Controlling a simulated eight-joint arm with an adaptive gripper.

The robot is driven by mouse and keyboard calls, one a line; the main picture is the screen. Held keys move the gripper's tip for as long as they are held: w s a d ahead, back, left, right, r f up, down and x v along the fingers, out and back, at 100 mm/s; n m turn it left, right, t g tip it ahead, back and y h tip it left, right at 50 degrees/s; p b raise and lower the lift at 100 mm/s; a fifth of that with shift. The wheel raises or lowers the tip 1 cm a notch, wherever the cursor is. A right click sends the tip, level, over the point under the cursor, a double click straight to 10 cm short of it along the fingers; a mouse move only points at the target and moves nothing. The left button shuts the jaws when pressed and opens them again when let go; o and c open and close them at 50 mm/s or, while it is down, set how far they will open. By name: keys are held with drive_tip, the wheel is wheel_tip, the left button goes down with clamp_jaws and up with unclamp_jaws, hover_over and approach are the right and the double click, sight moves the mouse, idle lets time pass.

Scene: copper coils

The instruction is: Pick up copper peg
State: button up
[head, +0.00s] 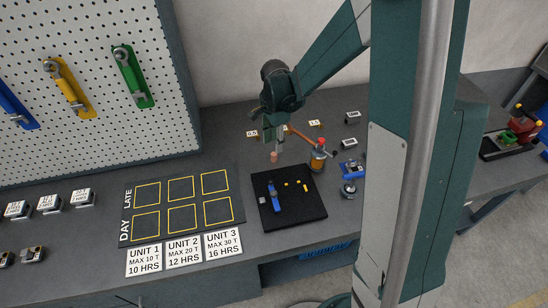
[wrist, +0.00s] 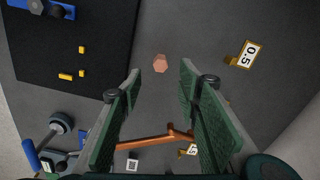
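The copper peg (head: 274,157) is small and pinkish copper, on the grey bench just beyond the back edge of the black mat. In the wrist view the copper peg (wrist: 160,63) shows as a small hexagonal end, apart from both fingers. My gripper (head: 277,148) hangs over the bench close above the peg and points down. In the wrist view my gripper (wrist: 161,72) is open, its two green ridged fingers apart with nothing between them. The peg lies just past the fingertips, roughly in line with the gap. The exact height gap is hard to tell.
The black mat (head: 311,211) holds a blue tool and small yellow pieces. An orange cylinder (head: 318,161) stands right of the gripper. An orange-brown bar (wrist: 145,143) lies behind. A 0.5 tag (wrist: 249,54) sits nearby. Bench around the peg is clear.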

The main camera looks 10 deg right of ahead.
sight(274, 154)
drive_tip(key=shift+f, duration=1.25)
drive_tip(key=shift+f, duration=0.1)
drive_tip(key=shift+a+f+b, duration=0.1)
drive_tip(key=shift+f+b, duration=0.3)
drive_tip(key=shift+f, duration=2.1)
drive_tip(key=c, duration=1.1)
